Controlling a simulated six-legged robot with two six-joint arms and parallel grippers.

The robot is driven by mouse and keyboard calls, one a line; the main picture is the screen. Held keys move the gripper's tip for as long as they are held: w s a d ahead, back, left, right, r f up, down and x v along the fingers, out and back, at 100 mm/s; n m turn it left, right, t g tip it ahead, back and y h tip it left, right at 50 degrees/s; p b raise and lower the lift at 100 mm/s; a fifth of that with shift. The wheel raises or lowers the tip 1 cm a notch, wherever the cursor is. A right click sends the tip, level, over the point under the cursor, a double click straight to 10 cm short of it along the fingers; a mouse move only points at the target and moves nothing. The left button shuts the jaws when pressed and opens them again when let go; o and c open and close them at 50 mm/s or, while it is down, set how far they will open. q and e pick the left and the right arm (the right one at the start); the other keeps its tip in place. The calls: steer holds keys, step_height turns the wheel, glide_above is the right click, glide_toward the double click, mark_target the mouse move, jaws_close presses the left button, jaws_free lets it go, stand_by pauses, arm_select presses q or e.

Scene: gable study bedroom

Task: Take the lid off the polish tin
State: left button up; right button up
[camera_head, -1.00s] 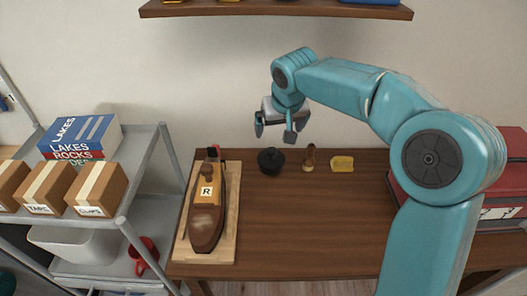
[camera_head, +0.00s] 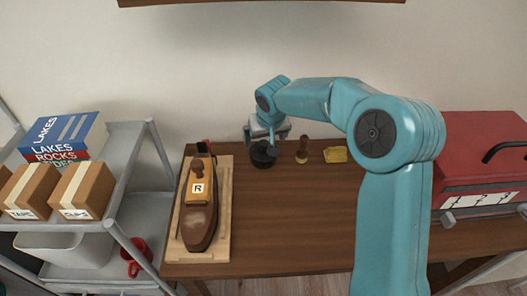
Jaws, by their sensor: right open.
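The polish tin (camera_head: 263,156) is a small, round, dark tin with a knobbed lid on the back of the wooden desk, right of the model boat. My right gripper (camera_head: 263,140) is open and directly at the tin, with its fingers around or just above the lid. I cannot tell whether the fingers touch it. The gripper partly covers the top of the tin. My left gripper is not in view.
A model boat (camera_head: 198,215) on a wooden board stands left of the tin. A small brush (camera_head: 302,150) and a yellow cloth (camera_head: 335,155) lie to the right. A red toolbox (camera_head: 480,160) stands at the far right. The desk front (camera_head: 290,220) is clear.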

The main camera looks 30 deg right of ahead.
mark_target(263, 144)
steer(key=x, duration=0.4)
steer(key=shift+f, duration=0.4)
steer(key=shift+s+a+r, duration=0.1)
steer(key=shift+c, duration=0.7)
steer(key=c, duration=0.6)
steer(key=shift+o, duration=0.2)
